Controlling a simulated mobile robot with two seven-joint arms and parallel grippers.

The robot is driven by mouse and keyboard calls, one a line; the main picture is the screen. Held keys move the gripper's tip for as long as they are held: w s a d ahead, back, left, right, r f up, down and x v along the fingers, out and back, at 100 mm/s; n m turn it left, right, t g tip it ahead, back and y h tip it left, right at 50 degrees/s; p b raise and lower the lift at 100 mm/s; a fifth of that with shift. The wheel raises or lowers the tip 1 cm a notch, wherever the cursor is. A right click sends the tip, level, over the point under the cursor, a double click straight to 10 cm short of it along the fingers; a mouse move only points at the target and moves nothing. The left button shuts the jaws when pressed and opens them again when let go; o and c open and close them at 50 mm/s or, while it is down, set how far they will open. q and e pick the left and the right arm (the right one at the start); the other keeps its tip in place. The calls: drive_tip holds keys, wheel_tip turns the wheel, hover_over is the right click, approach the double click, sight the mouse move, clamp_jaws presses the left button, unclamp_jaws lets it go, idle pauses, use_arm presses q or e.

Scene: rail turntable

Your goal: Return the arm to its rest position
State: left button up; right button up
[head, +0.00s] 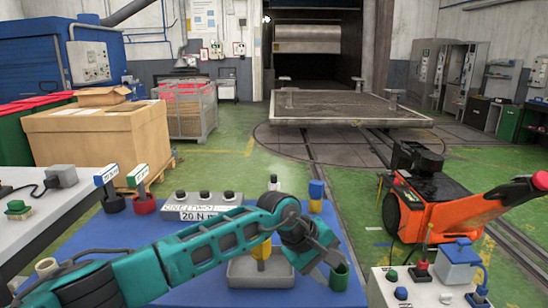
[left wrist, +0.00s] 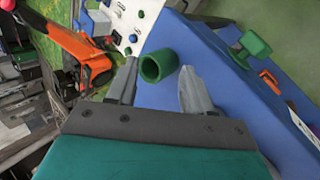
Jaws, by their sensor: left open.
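My left arm reaches across the blue table (head: 225,293) from the left in the head view. My left gripper (head: 328,262) is open, near the table's right edge. A green hollow cylinder (head: 339,278) is close by its fingers. In the left wrist view the same cylinder (left wrist: 152,68) shows between and beyond the spread fingertips (left wrist: 158,72), with its opening visible. I see no finger closed on it; whether a finger touches it I cannot tell. My right gripper is not in view.
A grey tray (head: 245,276) with a yellow object (head: 261,250) lies behind and below my forearm. A numbered block (head: 200,207) and a blue-and-yellow piece (head: 316,196) stand farther back. A white panel with buttons (head: 408,292) is at right, before an orange machine (head: 440,207).

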use_arm(q)
drive_tip(key=s+d+r+n+t+h, duration=0.1)
drive_tip(key=s+d+n+h, duration=0.2)
drive_tip(key=s+n+h, duration=0.45)
drive_tip(key=s+d+r+n+h, duration=0.2)
drive_tip(key=n+h, duration=0.2)
drive_tip(key=n, duration=0.6)
drive_tip(key=s+a+f+n+t+y+p, duration=0.1)
drive_tip(key=a+f+n+t+y, duration=0.45)
drive_tip(key=a+n, duration=0.75)
drive_tip(key=a+f+n+t+y, duration=0.5)
drive_tip(key=a+n+t, duration=0.2)
drive_tip(key=n, duration=1.3)
drive_tip(key=s+a+f+n+g+y, duration=0.5)
drive_tip(key=s+a+f+n, duration=0.6)
drive_tip(key=s+a+n, duration=0.3)
drive_tip(key=shift+f+n+y+p, duration=0.3)
drive_tip(key=shift+n+y, duration=0.05)
drive_tip(key=shift+y, duration=0.05)
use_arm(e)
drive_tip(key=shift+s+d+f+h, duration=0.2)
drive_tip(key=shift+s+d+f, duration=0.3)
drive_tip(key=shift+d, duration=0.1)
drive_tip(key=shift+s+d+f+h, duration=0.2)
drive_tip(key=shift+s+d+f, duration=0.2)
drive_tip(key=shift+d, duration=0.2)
